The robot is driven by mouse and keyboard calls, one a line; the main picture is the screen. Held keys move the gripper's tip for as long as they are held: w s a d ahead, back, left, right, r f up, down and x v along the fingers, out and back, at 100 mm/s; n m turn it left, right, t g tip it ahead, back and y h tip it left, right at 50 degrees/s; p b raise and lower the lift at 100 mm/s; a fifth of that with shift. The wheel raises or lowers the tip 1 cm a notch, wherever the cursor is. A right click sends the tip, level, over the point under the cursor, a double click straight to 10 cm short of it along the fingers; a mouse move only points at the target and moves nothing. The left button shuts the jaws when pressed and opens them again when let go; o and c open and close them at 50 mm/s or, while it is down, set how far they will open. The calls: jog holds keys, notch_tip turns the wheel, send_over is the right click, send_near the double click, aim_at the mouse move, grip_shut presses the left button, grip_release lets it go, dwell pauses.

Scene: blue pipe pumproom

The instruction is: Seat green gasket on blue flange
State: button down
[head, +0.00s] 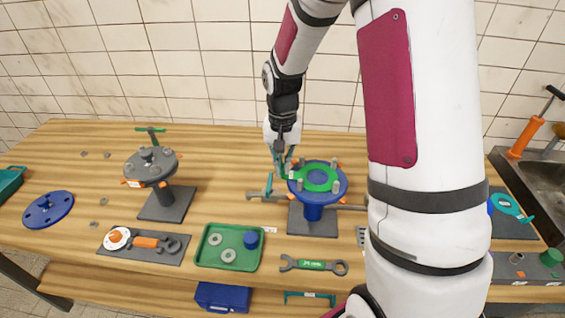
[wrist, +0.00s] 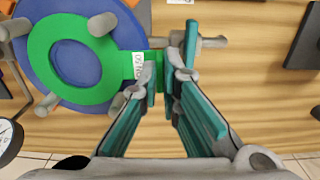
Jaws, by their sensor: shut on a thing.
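The blue flange (head: 314,198) sits face up on a stand on the bench, with several grey studs rising around its rim. The green gasket (head: 332,179) is a flat ring over the flange face, inside the studs. In the wrist view, the gasket (wrist: 108,78) looks roughly centred over the blue flange (wrist: 130,35), and blue shows through its hole. My gripper (wrist: 168,82) is shut on the gasket's labelled tab, at the flange's side. In the head view, my gripper (head: 281,165) is left of the flange. I cannot tell whether the gasket touches the flange face.
A grey flange (head: 150,170) on a stand, a loose blue flange (head: 48,209) and a green tray (head: 229,260) with washers are at left. A wrench (head: 313,265) lies in front. Grey pipe-like pieces (head: 350,207) flank the stand. My arm hides the bench at right.

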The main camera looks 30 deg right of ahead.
jog(key=c, duration=1.7)
grip_release()
notch_tip(320, 180, up, 12)
jog(key=s+a+r+n+t, duration=0.2)
jog(key=s+a+r+n, duration=0.1)
jog(key=s, duration=0.7)
jog(key=s+a+r+n+t, duration=0.3)
jog(key=s+a+r, duration=0.2)
jog(key=s, duration=0.6)
notch_tip(320, 180, up, 3)
jog(key=shift+a+f+n+t, duration=0.2)
jog(key=shift+n+t, duration=0.1)
jog(key=shift+n, duration=0.1)
